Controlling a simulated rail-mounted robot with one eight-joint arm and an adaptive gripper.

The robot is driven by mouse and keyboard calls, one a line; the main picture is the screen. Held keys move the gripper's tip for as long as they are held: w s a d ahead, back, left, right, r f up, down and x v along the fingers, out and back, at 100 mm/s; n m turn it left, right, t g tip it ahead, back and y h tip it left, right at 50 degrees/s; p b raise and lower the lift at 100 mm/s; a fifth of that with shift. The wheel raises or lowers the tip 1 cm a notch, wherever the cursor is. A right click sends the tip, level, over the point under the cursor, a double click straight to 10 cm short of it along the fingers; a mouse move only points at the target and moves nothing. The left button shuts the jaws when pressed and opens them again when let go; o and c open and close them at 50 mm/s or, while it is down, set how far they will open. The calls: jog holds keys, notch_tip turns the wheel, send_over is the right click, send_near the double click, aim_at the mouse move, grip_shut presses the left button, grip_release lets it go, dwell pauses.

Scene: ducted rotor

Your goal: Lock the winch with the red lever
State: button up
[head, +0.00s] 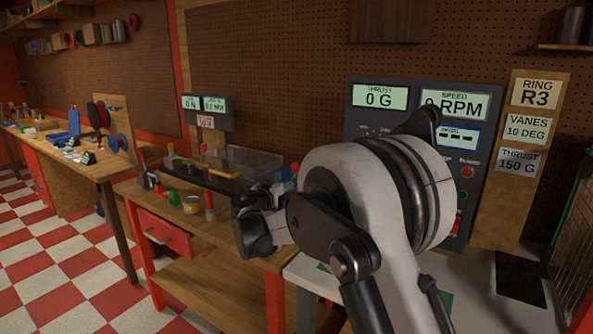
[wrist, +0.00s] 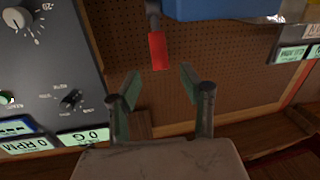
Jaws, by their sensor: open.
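In the wrist view a red lever (wrist: 158,50) hangs from a short dark shaft at the top middle. A blue body (wrist: 222,8), cut off by the top edge, is beside it; I cannot tell whether it is the winch. My gripper (wrist: 160,83) is open and empty. Its two green-padded fingers point toward the lever, whose red end lies just past the tips, in line with the gap and apparently apart from both. In the head view my arm covers the middle right, and I cannot make out the gripper's fingers or the lever there.
A dark control panel (head: 362,124) with displays and knobs stands behind my arm; it also shows at the left in the wrist view (wrist: 45,85). A wooden bench (head: 140,193) at the left holds jars, tools and a clear box (head: 252,165). Signs (head: 525,128) hang at the right.

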jog(key=x, duration=0.8)
jog(key=shift+w+d, duration=0.1)
jog(key=shift+w, duration=0.15)
grip_shut()
